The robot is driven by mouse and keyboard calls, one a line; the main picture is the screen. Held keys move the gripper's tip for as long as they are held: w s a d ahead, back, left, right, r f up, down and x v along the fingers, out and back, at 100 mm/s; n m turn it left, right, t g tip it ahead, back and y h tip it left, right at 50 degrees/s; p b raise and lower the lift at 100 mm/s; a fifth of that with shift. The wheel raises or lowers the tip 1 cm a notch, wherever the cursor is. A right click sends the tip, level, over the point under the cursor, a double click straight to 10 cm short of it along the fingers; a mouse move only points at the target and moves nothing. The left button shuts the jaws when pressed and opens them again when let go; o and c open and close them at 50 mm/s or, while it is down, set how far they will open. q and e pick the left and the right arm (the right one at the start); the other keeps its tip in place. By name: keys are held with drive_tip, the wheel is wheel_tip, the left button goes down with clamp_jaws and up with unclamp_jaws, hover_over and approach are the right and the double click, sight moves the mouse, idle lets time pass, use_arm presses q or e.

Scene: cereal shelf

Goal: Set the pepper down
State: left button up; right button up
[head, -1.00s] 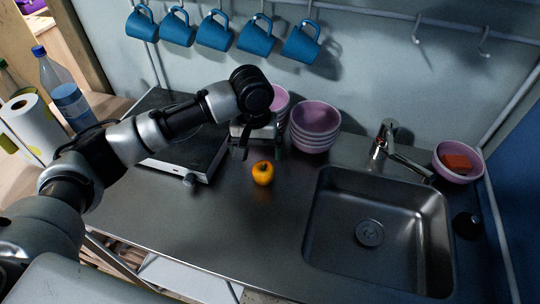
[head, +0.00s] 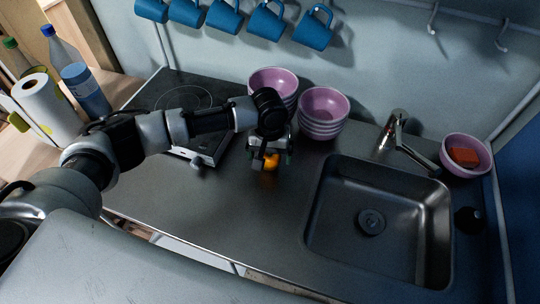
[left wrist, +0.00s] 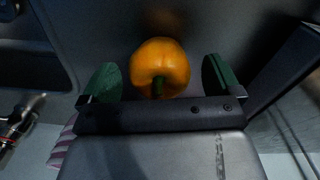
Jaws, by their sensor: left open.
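The yellow-orange pepper (head: 271,161) is on the steel counter, left of the sink, partly covered by my left gripper in the head view. My left gripper (head: 270,160) is just over it, pointing down. In the left wrist view the pepper (left wrist: 160,66) lies between the two green fingertips (left wrist: 160,80), with its green stem facing the gripper. A gap shows on each side, so the open fingers are not closed on it. My right gripper is not in view.
Stacked pink bowls (head: 322,110) stand behind the gripper. A black hob (head: 165,105) is to the left. The sink (head: 372,240) is to the right, with a pink bowl (head: 467,157) beyond it. The counter in front of the pepper is clear.

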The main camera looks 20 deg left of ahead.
use_arm(q)
drive_tip(key=shift+f, duration=0.4)
drive_tip(key=shift+c, duration=0.3)
drive_tip(key=c, duration=0.9)
drive_tip(key=shift+r, duration=0.1)
